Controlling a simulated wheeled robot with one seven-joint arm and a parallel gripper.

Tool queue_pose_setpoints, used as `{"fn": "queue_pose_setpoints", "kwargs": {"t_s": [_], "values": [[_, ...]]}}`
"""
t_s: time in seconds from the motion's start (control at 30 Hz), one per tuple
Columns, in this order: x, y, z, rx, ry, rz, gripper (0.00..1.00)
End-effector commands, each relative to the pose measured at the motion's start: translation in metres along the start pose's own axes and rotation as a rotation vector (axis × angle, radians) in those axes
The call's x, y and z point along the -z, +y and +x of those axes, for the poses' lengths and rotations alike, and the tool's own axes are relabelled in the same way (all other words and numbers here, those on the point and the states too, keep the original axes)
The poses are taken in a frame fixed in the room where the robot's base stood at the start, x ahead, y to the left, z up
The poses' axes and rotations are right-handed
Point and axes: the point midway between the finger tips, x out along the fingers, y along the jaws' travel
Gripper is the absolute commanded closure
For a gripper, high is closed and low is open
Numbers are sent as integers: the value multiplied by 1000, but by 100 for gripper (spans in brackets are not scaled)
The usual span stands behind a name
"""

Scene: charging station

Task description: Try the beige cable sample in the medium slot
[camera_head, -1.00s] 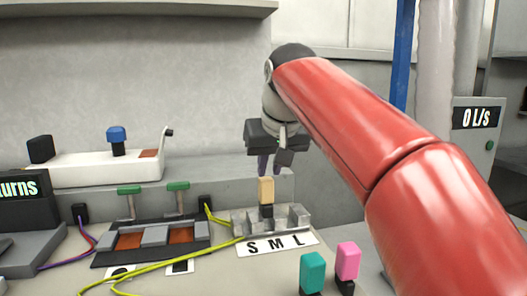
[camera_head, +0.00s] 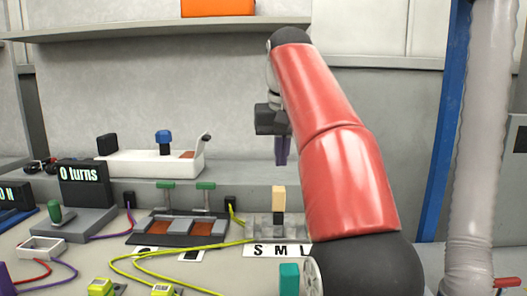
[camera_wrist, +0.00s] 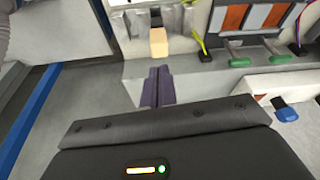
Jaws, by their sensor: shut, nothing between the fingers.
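The beige cable sample (camera_head: 279,198) stands upright in the clear slot block (camera_head: 256,224), above the M of the S M L label (camera_head: 265,250). It also shows in the wrist view (camera_wrist: 158,42), with its dark lower end in the block (camera_wrist: 127,23). My gripper (camera_head: 282,163) is above and apart from the sample, fingers pointing down. In the wrist view, the dark purple fingers (camera_wrist: 157,72) are together and empty, with a gap between them and the sample. My red arm hides the right end of the block.
Yellow cables (camera_head: 150,250) run across the bench. Left are a black tray with green-handled clamps (camera_head: 165,187), a white lever device (camera_head: 150,163) and a "0 turns" display (camera_head: 82,180).

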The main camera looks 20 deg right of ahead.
Motion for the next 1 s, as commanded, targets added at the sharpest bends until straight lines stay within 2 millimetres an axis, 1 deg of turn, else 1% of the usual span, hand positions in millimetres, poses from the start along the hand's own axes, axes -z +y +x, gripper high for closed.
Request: {"fn": "queue_pose_setpoints", "kwargs": {"t_s": [0.17,0.37,0.4,0.5,0.63,1.0], "values": [[-1,1,17,-1,-4,1,100],[-1,0,41,0,-3,1,100],[-2,0,47,0,-2,1,100],[-1,0,54,0,-1,1,100],[-1,0,58,0,0,1,100],[0,0,58,0,0,0,100]]}}
